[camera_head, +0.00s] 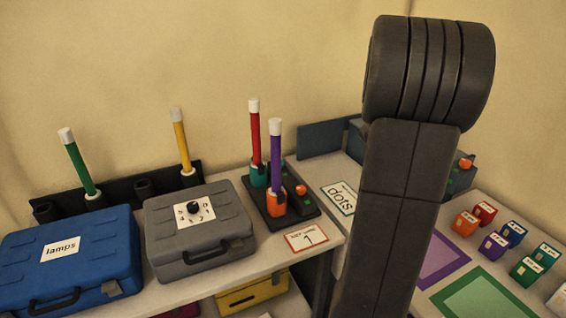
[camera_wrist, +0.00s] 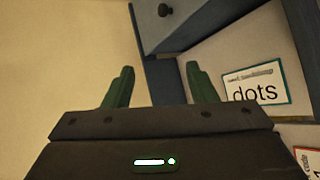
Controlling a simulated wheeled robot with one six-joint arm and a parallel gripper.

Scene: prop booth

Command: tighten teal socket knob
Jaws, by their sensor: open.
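The teal socket (camera_head: 258,177) stands on a dark base (camera_head: 307,211) on the shelf top, with a red stick (camera_head: 255,135) upright in it. Its knob is too small to make out clearly. An orange socket (camera_head: 275,205) holding a purple stick (camera_head: 276,155) stands just in front of it. My gripper (camera_wrist: 160,68) shows in the wrist view with its two green fingers apart and nothing between them. It faces the beige wall and a blue-grey panel, and the teal socket is not in that view. In the head view my arm hides the gripper.
A grey case (camera_head: 168,248) with a dial and a blue case (camera_head: 110,250) stand left of the sockets. Green (camera_head: 77,163) and yellow (camera_head: 181,142) sticks stand behind. A "dots" card (camera_head: 340,198) also shows in the wrist view (camera_wrist: 257,83). Small coloured blocks (camera_head: 493,246) lie at right.

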